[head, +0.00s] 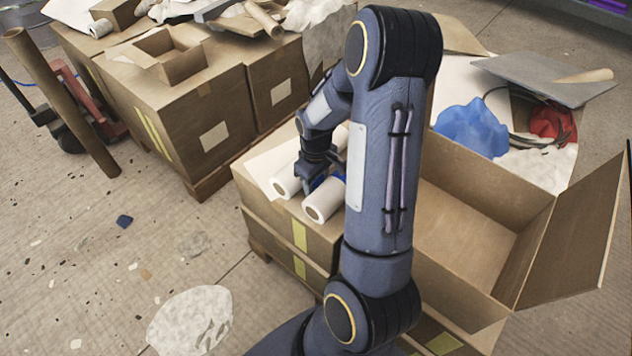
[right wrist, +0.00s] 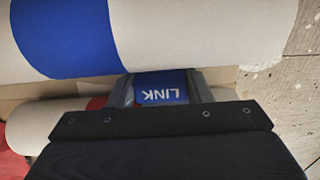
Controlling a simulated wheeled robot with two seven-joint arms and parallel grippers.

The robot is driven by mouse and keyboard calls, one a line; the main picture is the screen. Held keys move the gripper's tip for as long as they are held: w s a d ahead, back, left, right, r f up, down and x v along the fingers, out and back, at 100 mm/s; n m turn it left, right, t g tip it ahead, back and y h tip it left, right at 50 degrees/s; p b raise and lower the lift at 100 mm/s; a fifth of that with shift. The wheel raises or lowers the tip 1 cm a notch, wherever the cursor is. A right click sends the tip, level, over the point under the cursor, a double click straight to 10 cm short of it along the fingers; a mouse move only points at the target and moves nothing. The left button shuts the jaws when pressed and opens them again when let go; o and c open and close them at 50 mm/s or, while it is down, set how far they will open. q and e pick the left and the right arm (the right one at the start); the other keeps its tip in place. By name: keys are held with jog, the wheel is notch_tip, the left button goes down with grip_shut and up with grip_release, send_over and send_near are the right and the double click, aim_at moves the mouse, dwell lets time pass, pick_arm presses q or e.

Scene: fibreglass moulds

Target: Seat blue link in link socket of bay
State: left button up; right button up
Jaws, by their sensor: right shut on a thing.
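The blue link (right wrist: 150,80) shows in the right wrist view between my right gripper's fingers, with the word LINK upside down on it. My right gripper (head: 318,178) is shut on the link, between two white rolls on a cardboard box. In the wrist view the gripper (right wrist: 162,90) is close to a large white roll with a blue band; contact cannot be told. In the head view only a bit of blue shows by the fingers. The link socket and bay cannot be made out. My left gripper is not in view.
White rolls (head: 324,200) lie on the box (head: 320,245) around the gripper. An open empty carton (head: 465,232) stands to the right, with blue and red bundles (head: 472,128) behind it. Stacked boxes (head: 205,100) and a cardboard tube (head: 62,100) stand at left. Scraps litter the floor.

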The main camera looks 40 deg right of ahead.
jog(key=shift+f, duration=0.15)
jog(key=o, duration=1)
